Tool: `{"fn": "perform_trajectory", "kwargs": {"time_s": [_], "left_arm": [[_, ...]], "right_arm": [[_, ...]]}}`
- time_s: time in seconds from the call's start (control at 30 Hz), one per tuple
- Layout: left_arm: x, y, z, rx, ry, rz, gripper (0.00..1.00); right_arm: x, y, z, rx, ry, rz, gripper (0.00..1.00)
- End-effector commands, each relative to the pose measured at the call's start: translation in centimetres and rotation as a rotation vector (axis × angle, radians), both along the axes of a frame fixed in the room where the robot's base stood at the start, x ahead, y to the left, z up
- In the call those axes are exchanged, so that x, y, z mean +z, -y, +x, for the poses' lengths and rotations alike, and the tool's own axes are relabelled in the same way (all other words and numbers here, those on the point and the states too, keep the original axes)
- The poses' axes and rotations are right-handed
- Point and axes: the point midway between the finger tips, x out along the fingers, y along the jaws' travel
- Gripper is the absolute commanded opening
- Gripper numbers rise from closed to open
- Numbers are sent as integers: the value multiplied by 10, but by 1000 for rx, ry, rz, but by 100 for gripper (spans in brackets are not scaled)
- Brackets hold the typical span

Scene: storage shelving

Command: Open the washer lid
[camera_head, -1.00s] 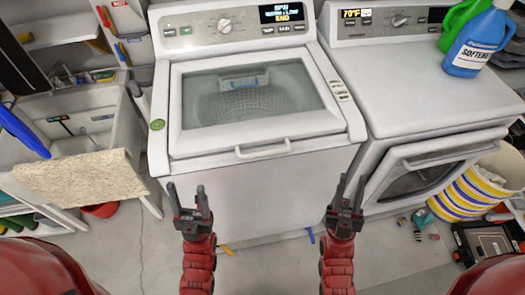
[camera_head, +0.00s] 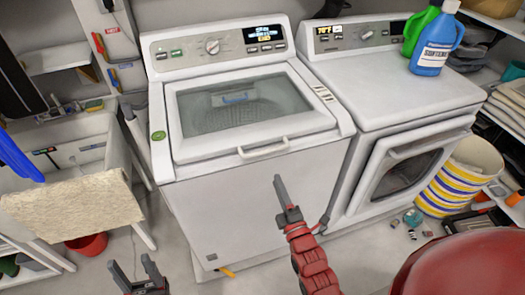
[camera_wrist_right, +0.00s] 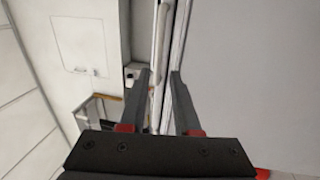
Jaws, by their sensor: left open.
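The washer (camera_head: 250,205) stands in the middle of the head view, with its glass-topped lid (camera_head: 205,148) down and shut. A white handle (camera_head: 263,149) runs along the lid's front edge. My right gripper (camera_head: 304,192) is in front of the washer's front face, below and a little right of the handle. Its fingers are apart and empty; they also show in the right wrist view (camera_wrist_right: 160,72) with a gap between them.
A dryer (camera_head: 400,95) with a softener bottle (camera_head: 434,45) on top stands close at the right. A striped basket (camera_head: 455,185) and small items lie on the floor there. At the left is a sink (camera_head: 85,140) with a beige cloth (camera_head: 75,207) over its front.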

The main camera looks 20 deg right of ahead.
Motion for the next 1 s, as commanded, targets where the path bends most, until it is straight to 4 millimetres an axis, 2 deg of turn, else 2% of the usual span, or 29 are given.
{"fn": "perform_trajectory", "kwargs": {"time_s": [0.03, 0.3, 0.5, 0.7, 1.0], "left_arm": [[6, 0, 0, 0, 0, 0, 57], [20, 0, 0, 0, 0, 0, 57], [27, 0, 0, 0, 0, 0, 57], [29, 0, 0, 0, 0, 0, 57], [29, 0, 0, 0, 0, 0, 57]], "right_arm": [[7, -1, 12, 2, 3, 2, 31], [18, -3, 69, 2, 4, 4, 31], [21, -4, 103, 1, 1, 2, 31], [24, -5, 119, 1, 2, 2, 31], [23, -4, 121, 1, 1, 3, 31]]}}
